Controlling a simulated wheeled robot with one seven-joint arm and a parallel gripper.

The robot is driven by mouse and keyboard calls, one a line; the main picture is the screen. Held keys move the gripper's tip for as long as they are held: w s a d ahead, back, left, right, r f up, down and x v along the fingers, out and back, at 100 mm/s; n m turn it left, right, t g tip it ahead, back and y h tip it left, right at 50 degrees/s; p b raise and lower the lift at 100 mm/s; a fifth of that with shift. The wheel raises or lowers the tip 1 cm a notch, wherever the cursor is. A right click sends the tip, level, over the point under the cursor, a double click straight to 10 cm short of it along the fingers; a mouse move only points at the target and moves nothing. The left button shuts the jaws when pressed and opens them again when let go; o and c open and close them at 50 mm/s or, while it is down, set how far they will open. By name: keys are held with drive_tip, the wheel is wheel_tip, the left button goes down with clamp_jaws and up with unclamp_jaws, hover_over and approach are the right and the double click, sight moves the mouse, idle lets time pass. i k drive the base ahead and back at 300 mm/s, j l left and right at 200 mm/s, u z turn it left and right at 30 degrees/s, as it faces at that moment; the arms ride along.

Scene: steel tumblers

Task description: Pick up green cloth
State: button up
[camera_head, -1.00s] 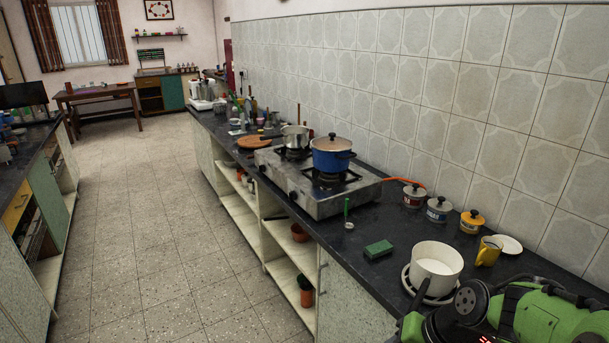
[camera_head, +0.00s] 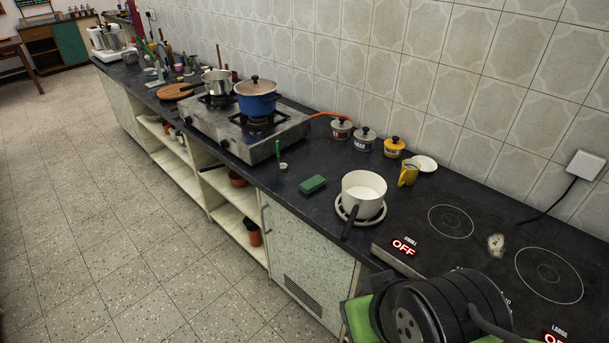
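A small flat green rectangular piece (camera_head: 312,184) lies on the dark countertop, left of a white saucepan and in front of the spice jars. It looks like a thick pad or sponge, and I cannot tell whether it is cloth. No other clear green cloth shows. Part of my black and green arm (camera_head: 440,309) fills the bottom right, over the near counter edge and well apart from the green piece. My gripper's fingers are not in view.
The white saucepan (camera_head: 363,194) stands on a round trivet, its dark handle toward the front edge. A gas stove (camera_head: 226,129) holds a blue pot (camera_head: 257,98). A yellow mug (camera_head: 408,173) stands behind the saucepan. An electric hob (camera_head: 470,240) is at right. The floor at left is clear.

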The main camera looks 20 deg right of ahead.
sight(315, 181)
drive_tip(key=z, duration=1.4)
drive_tip(key=j+u, duration=0.2)
drive_tip(key=u, duration=0.3)
drive_tip(key=k+j+u, duration=0.1)
drive_tip(key=j+u, duration=0.15)
drive_tip(key=u, duration=0.2)
drive_tip(key=i+j+z, duration=0.1)
drive_tip(key=i+j, duration=0.15)
drive_tip(key=i+j+z, duration=0.25)
drive_tip(key=i+j, duration=0.2)
drive_tip(key=j, duration=0.15)
drive_tip(key=i+j+z, duration=0.1)
drive_tip(key=j, duration=0.25)
drive_tip(key=i+j+z, duration=0.25)
drive_tip(key=i+j, duration=0.2)
drive_tip(key=j, duration=0.3)
drive_tip(key=i+j+z, duration=0.15)
drive_tip(key=j, duration=0.2)
drive_tip(key=i+j+z, duration=0.1)
drive_tip(key=j, duration=0.3)
